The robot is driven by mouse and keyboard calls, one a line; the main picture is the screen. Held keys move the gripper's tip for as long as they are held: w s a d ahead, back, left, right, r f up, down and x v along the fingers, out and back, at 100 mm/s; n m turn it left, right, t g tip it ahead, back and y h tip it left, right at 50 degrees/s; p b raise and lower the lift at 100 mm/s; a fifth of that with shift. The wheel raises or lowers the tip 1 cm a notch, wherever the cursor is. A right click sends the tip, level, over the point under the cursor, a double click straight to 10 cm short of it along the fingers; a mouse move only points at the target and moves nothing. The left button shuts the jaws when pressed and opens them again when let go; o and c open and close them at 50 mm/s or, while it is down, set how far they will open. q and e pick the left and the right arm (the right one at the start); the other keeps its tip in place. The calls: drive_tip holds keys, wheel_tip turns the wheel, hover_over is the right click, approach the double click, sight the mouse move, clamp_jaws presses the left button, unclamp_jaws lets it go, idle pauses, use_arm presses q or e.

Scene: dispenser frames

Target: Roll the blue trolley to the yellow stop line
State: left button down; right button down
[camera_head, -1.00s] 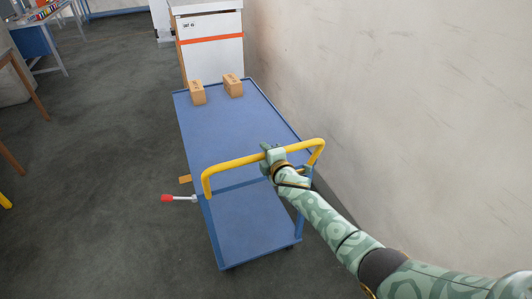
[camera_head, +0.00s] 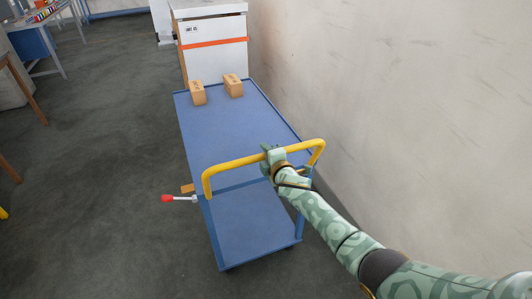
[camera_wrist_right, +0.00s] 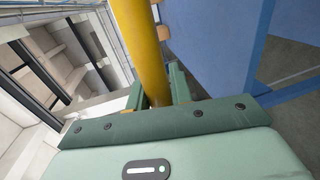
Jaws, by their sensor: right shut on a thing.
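The blue trolley (camera_head: 220,140) has two decks and a yellow push handle (camera_head: 232,163) at its near end. My right gripper (camera_head: 272,153) is shut on the handle's crossbar, right of its middle. In the right wrist view the yellow bar (camera_wrist_right: 140,45) runs between the fingers. Two small brown boxes (camera_head: 198,93) (camera_head: 233,86) stand on the far end of the top deck. A red-tipped lever (camera_head: 178,198) sticks out at the trolley's left side. My left gripper is not in view.
A white cabinet with an orange stripe (camera_head: 214,56) stands just beyond the trolley's far end. A pale wall (camera_head: 400,100) runs close along the right. A small brown piece (camera_head: 187,188) shows by the trolley's left side. Dark floor (camera_head: 100,160) is open on the left.

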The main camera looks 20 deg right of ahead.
drive_tip(key=c, duration=1.3)
unclamp_jaws()
drive_tip(key=shift+f, duration=0.1)
drive_tip(key=shift+o, duration=0.2)
drive_tip(key=p+v, duration=0.5)
drive_tip(key=v, duration=1.1)
drive_tip(key=shift+s+p, duration=0.2)
drive_tip(key=shift+p, duration=0.1)
